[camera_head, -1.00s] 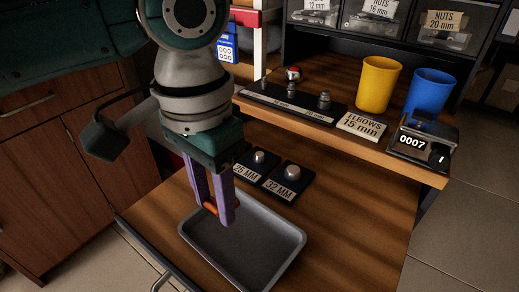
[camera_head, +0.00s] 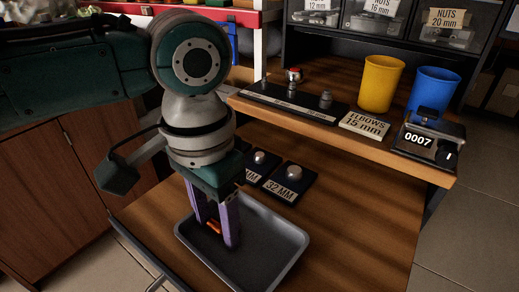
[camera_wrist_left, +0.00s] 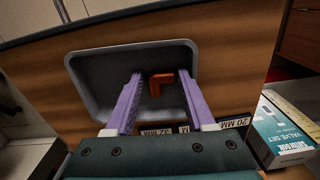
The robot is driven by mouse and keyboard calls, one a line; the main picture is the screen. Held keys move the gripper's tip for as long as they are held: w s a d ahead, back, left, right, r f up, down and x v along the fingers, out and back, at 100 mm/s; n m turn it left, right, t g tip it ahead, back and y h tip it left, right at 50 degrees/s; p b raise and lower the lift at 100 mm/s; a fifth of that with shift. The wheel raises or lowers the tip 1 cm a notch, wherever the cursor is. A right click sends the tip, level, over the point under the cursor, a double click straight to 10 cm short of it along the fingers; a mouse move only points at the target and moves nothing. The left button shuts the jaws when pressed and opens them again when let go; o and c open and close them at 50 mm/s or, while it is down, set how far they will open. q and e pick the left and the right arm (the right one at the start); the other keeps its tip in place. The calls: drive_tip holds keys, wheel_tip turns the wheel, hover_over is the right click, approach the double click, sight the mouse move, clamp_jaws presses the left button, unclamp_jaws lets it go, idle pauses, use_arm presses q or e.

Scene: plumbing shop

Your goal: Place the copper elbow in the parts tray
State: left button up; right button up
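The copper elbow (camera_head: 214,228) is a small orange L-shaped piece, partly hidden by a finger in the head view. It shows whole in the left wrist view (camera_wrist_left: 160,84), against the tray floor between my fingertips. The grey parts tray (camera_head: 268,238) lies on the lower wooden bench; its inside also shows in the left wrist view (camera_wrist_left: 98,75). My left gripper (camera_head: 217,234) points down into the tray, its purple fingers on either side of the elbow. In the wrist view the fingers (camera_wrist_left: 160,76) stand apart, with a gap on each side of the elbow. My right gripper is out of view.
The upper shelf holds a yellow cup (camera_head: 380,84), a blue cup (camera_head: 433,92), a counter (camera_head: 428,140) and an elbows sign (camera_head: 364,124). Bench right of the tray is clear.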

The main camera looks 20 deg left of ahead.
sight(217, 227)
use_arm(q)
drive_tip(key=shift+r, duration=0.1)
wheel_tip(217, 227, up, 12)
drive_tip(key=p, duration=0.6)
drive_tip(key=s+d+f+t+h, duration=0.2)
drive_tip(key=s+d+f+h, duration=0.15)
drive_tip(key=s+d, duration=0.4)
drive_tip(key=s+a+f+n+t+y, duration=0.1)
drive_tip(key=s+a+n+y, duration=0.2)
drive_tip(key=s+a, duration=0.6)
drive_tip(key=a, duration=0.4)
drive_tip(key=shift+f+t, duration=0.2)
drive_tip(key=shift+t, duration=0.1)
drive_tip(key=shift+w, duration=0.1)
